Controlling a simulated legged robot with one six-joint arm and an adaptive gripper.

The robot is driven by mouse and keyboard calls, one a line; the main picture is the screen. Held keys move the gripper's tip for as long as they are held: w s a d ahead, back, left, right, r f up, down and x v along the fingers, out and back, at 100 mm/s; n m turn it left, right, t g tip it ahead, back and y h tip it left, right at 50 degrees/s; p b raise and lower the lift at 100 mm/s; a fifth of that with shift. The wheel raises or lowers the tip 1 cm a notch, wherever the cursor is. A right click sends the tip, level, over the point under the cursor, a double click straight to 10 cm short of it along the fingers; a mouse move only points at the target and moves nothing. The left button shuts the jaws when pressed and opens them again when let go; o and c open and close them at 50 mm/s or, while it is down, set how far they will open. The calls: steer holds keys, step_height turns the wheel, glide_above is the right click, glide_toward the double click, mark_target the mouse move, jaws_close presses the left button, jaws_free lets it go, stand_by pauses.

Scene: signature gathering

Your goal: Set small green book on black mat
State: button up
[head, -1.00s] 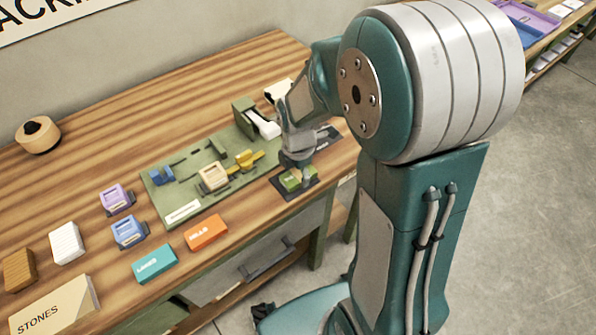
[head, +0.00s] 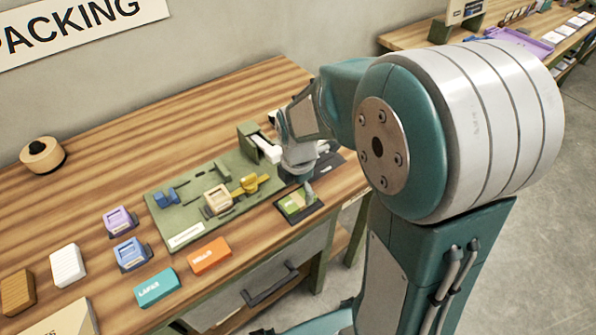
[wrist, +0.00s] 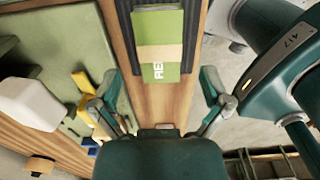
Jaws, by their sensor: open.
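The small green book (head: 292,206) lies flat on the black mat (head: 294,221) at the front right edge of the wooden table. In the wrist view the green book (wrist: 158,25) has a tan band and white letters, and the dark mat (wrist: 192,40) shows along its sides. My gripper (head: 306,186) is above and just behind the book in the head view. Its fingers are spread wide in the wrist view (wrist: 158,80), with nothing between them, and the book lies beyond the tips. My gripper hides part of the area behind the mat.
A green board (head: 190,228) with a tan block (head: 217,200) and yellow piece (head: 250,184) lies left of the mat. Orange (head: 209,255) and teal (head: 156,287) boxes lie at the front.

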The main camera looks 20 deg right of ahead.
mark_target(299, 199)
step_height(299, 199, up, 8)
steer(key=s+r+m+t, duration=0.2)
steer(key=s+r+m, duration=0.2)
steer(key=s+m, duration=0.3)
steer(key=s+r+m+t, duration=0.3)
steer(key=s+m, duration=0.4)
steer(key=m, duration=0.7)
steer(key=shift+r+m+t, duration=0.3)
steer(key=shift+r, duration=0.25)
